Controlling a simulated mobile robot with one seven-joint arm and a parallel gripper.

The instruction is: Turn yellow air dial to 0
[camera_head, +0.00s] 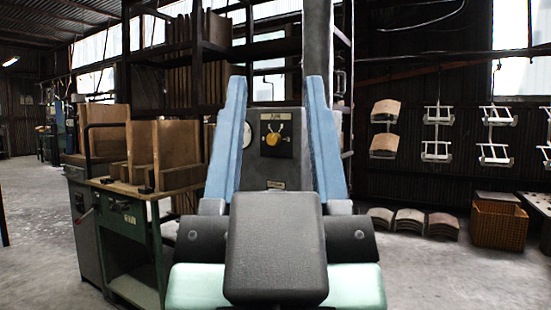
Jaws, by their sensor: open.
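The yellow air dial (273,139) sits on a dark plate on the front of a grey control box (262,174), seen straight ahead between my fingers. A small label is above the dial and light marks are around it, too small to read. The dial's exact setting cannot be told. My gripper (277,85) is open, with its two blue fingers standing left and right of the dial in the picture. Nothing is between the fingers close to me. I cannot tell how far the fingertips are from the dial. My dark gripper body hides the lower part of the box.
A round white gauge (246,135) is partly hidden behind the left finger. A green workbench (130,215) with wooden panels (165,145) stands at left. White frames (437,135) hang at right, above curved panels (410,221) and an orange crate (498,226).

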